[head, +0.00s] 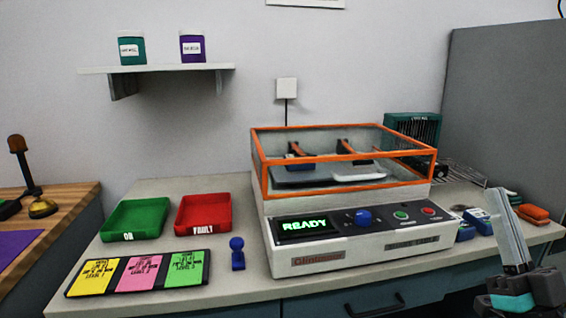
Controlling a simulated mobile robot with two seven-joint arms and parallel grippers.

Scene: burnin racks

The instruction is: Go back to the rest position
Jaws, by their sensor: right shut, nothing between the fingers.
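My right gripper (503,195) stands at the lower right of the head view, fingers pointing up, shut and empty. It is in front of the right end of the grey bench (190,282). Blue-and-white blocks (478,221) lie just left of it and an orange block (533,212) just right of it; whether it touches any of them I cannot tell. My left gripper is not in view.
Green tray (137,232), red tray (203,226), coloured cards (138,274) and a blue peg-like piece (237,256) lie left. A grey panel (510,110) rises at right.

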